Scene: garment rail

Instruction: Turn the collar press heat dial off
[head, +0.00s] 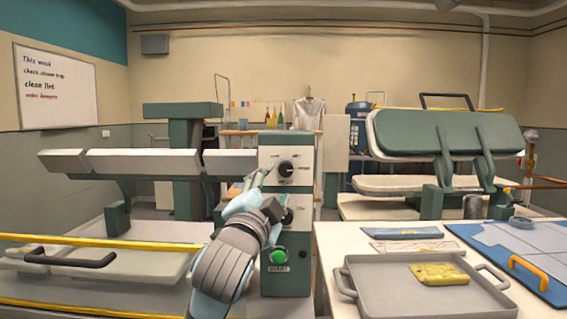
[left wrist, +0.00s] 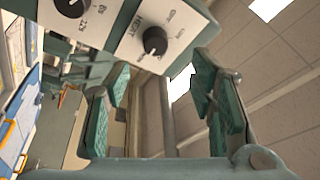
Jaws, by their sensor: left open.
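The press control box (head: 287,190) stands in the middle of the head view, with a pale front panel. The heat dial (head: 286,169) is the upper black round knob. In the left wrist view the heat dial (left wrist: 154,41) sits beside the word HEAT, with marks around it too small to read surely. My left gripper (head: 257,180) is just in front of the panel, at the dial's lower left. In the left wrist view its fingers (left wrist: 160,85) are apart with nothing between them, and the dial lies beyond the gap. My right gripper is not in view.
A second knob (head: 287,215) and a green button (head: 278,256) sit lower on the box. Grey press pads (head: 140,162) are on the left. A table on the right holds a grey tray (head: 375,291) with a yellow cloth (head: 438,274). A green press (head: 440,132) stands behind it.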

